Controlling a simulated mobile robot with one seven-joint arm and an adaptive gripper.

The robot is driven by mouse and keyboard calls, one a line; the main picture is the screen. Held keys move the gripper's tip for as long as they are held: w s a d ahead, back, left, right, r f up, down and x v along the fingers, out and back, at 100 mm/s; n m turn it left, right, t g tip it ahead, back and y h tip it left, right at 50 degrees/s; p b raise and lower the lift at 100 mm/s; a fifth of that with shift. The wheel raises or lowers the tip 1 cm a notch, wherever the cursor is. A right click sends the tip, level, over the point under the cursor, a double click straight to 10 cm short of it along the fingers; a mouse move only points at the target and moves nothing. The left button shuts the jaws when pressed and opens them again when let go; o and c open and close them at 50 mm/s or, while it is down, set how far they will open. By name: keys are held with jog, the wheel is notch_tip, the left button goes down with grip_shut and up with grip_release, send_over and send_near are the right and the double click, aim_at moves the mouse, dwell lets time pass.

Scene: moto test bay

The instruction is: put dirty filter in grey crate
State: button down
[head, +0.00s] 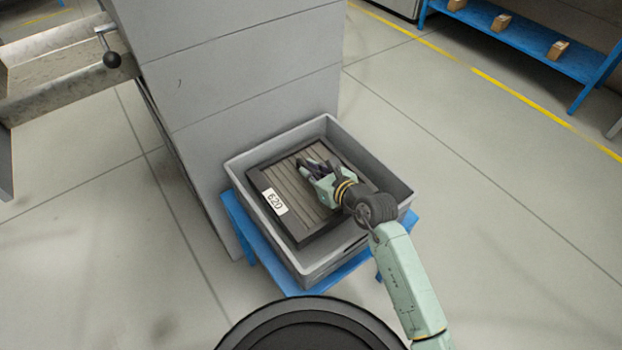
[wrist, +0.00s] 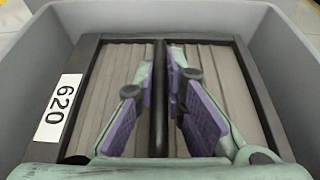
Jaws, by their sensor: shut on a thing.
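The dirty filter (head: 283,180) is a flat panel with a dark frame, brown-grey pleats and a white label reading 620. It lies inside the grey crate (head: 240,164), within its walls. In the wrist view the filter (wrist: 210,75) fills most of the crate (wrist: 285,50), and a dark bar runs across its middle. My gripper (head: 312,168) is over the filter; in the wrist view its purple-padded fingers (wrist: 160,105) are on both sides of that bar, shut on it. Whether the filter rests on the crate floor is hidden.
The crate stands on a low blue stand (head: 246,232) beside a large grey cabinet (head: 250,70). A metal chute with a black-knobbed lever (head: 111,59) is at upper left. A blue shelf (head: 520,40) with small boxes is at upper right. The floor to the right is clear.

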notch_tip(320, 180, down, 3)
jog(key=shift+f, duration=0.2)
jog(key=c, duration=1.7)
grip_release()
jog(key=shift+f, duration=0.1)
jog(key=shift+o, duration=0.2)
jog(key=b+v, duration=0.2)
jog(key=v, duration=0.4)
jog(key=shift+s+d, duration=0.25)
jog(key=shift+s+d+r, duration=0.15)
jog(key=shift+s+r, duration=0.15)
jog(key=shift+r, duration=0.05)
